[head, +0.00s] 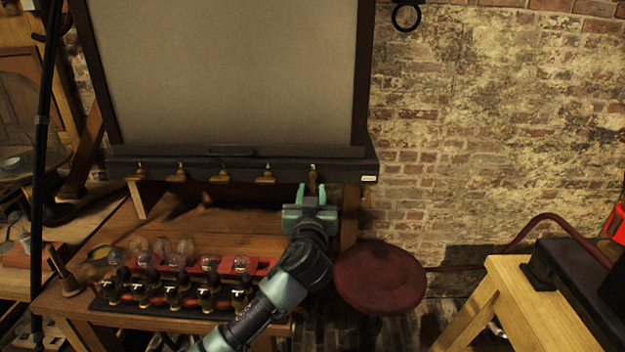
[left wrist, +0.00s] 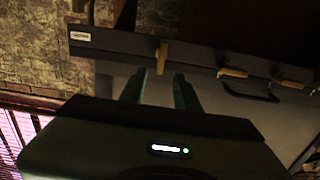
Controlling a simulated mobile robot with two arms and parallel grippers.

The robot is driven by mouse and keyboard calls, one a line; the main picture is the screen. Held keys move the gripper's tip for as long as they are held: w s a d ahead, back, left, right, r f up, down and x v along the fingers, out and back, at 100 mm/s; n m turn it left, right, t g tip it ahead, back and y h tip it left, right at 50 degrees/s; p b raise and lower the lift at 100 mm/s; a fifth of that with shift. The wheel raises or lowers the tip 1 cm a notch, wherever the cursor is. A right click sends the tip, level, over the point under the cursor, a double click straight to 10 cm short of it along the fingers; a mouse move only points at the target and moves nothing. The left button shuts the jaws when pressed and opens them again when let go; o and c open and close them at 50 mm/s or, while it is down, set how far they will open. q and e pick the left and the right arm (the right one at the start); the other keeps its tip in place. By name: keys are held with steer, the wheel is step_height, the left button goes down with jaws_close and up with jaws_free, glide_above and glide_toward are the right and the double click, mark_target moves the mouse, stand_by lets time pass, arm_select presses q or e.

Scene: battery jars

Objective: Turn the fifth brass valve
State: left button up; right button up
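Several brass valves sit in a row along the dark ledge (head: 200,158) under the grey panel. The fifth brass valve (head: 313,176), at the right end, has its handle upright in the picture. The handles of the others, such as the fourth valve (head: 265,177), lie crosswise. In the left wrist view the fifth valve (left wrist: 161,56) shows just beyond the fingertips, in line with the gap. My left gripper (head: 316,190) is open, its fingers spread to either side of the valve's line. Whether they touch it I cannot tell. My right gripper is out of view.
A wooden bench (head: 215,227) under the ledge carries a rack of glass jars or bulbs with a red strip (head: 258,267). A round dark red stool (head: 380,279) stands right of my left arm. A wooden trestle (head: 535,308) stands at the lower right.

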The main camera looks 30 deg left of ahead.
mark_target(313, 180)
arm_select(q)
steer(key=p+x, duration=0.1)
steer(key=x, duration=0.5)
steer(key=shift+a, duration=0.1)
steer(key=shift+c, duration=0.3)
steer(key=shift+f, duration=0.1)
jaws_close()
